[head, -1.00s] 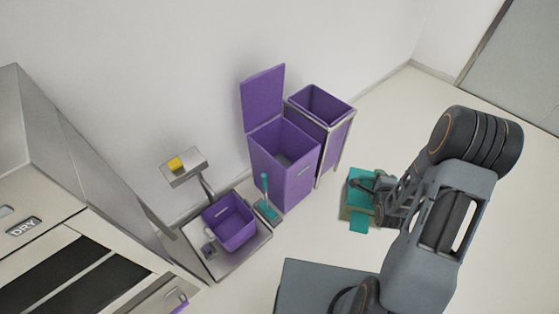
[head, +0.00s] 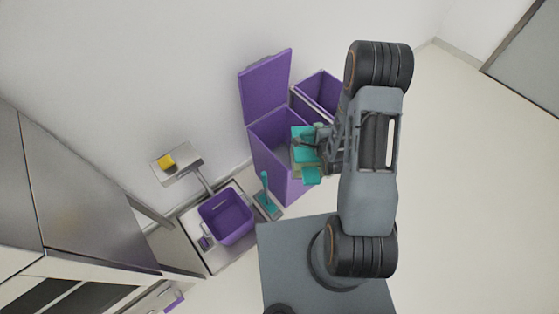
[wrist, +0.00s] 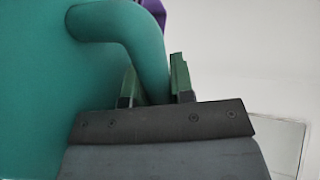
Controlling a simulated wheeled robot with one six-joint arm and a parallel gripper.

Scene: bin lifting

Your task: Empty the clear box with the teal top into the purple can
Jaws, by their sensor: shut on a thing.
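The clear box with the teal top (head: 303,133) is held by my gripper (head: 318,147), in front of the right part of the purple can (head: 278,172) in the head view. Whether it is over the can's opening or beside it, I cannot tell. In the wrist view the fingers of my gripper (wrist: 155,88) are shut around the teal handle (wrist: 140,45), and the teal top (wrist: 60,90) fills the left side. The purple can stands by the wall with its lid (head: 265,88) raised. What is inside the box is hidden.
A second purple bin (head: 318,92) in a metal frame stands right of the can, partly behind my arm. Left of it are a teal-handled tool (head: 266,190), a small purple bucket (head: 227,216) on a metal platform and a yellow block (head: 167,161). Floor at right is clear.

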